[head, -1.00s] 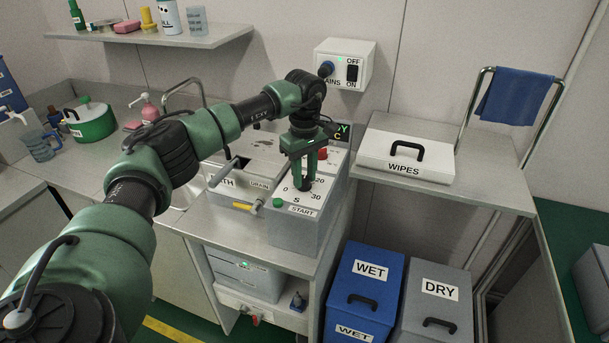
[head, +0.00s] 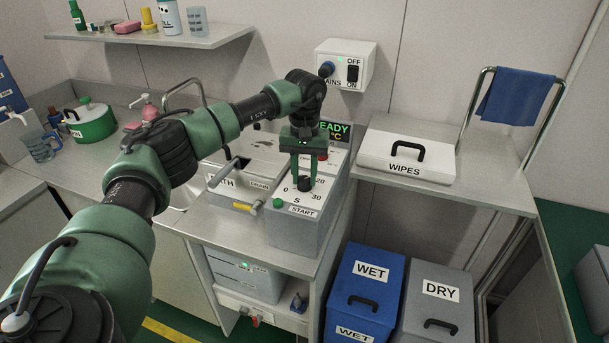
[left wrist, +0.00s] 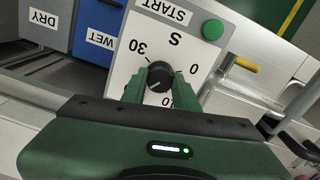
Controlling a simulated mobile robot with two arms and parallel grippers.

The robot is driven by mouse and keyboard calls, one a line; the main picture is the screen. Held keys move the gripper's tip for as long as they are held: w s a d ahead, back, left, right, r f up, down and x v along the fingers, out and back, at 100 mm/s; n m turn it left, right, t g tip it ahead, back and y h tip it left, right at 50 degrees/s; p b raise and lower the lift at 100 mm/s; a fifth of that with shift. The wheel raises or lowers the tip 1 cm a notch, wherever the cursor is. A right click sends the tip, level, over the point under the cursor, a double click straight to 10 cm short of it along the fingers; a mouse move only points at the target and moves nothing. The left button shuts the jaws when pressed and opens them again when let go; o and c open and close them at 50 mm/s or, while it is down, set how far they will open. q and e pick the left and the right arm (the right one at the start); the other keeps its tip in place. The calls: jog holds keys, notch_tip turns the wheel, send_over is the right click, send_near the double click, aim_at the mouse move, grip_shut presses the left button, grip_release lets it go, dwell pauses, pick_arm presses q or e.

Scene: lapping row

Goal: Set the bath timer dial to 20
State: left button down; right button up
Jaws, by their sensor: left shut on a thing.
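The bath timer dial is a black round knob (head: 305,184) on the white sloped face of a grey control box (head: 290,232). It also shows in the left wrist view (left wrist: 157,74), with a pale mark on its top. I cannot tell exactly which number the mark points at. My left gripper (head: 304,181) points down, with its two green fingers shut on the knob from opposite sides. My right gripper is not in view.
A green START button (head: 278,203) sits beside the dial, and a display (head: 335,131) reading READY stands behind. The bath (head: 240,172) with its yellow-handled drain is at left. A WIPES box (head: 405,157) is at right. WET (head: 364,300) and DRY (head: 433,312) bins stand below.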

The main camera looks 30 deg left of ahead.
aim_at(305, 179)
pick_arm(q)
jog(key=shift+w+r+m, duration=0.1)
jog(key=shift+r+m, duration=0.05)
jog(key=shift+m, duration=0.15)
dwell(0.4)
jog(key=c, duration=1.1)
grip_release()
notch_tip(305, 179, up, 8)
jog(key=shift+f+b, duration=0.15)
jog(key=shift+b, duration=0.6)
